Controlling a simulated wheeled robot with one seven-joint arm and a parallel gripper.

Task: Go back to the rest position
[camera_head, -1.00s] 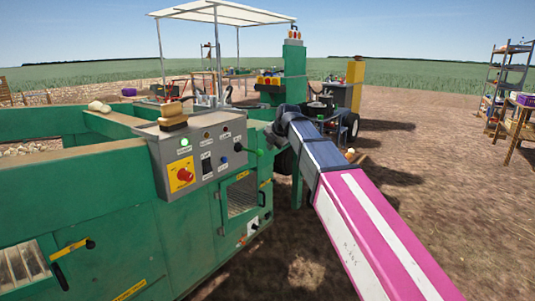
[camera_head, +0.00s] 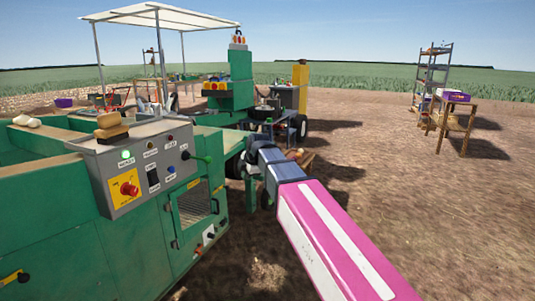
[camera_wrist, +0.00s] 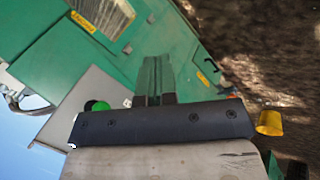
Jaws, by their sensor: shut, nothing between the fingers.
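My gripper (camera_wrist: 153,82) shows in the wrist view with its two dark fingers together and nothing between them. Beyond the fingers is the green side of the elevator machine (camera_wrist: 190,40). In the head view my pink and grey arm reaches forward to the right of the green elevator machine (camera_head: 75,235), and the gripper itself cannot be made out there. The grey control panel (camera_head: 140,165) on the machine has a lit green lamp and a red knob on a yellow plate.
A small stack of brown and tan blocks (camera_head: 111,124) sits on the panel's top. A wooden table (camera_head: 455,118) and metal shelf (camera_head: 432,75) stand at the right. A yellow post (camera_head: 300,78) stands farther back. The bare ground (camera_head: 400,190) at the right is open.

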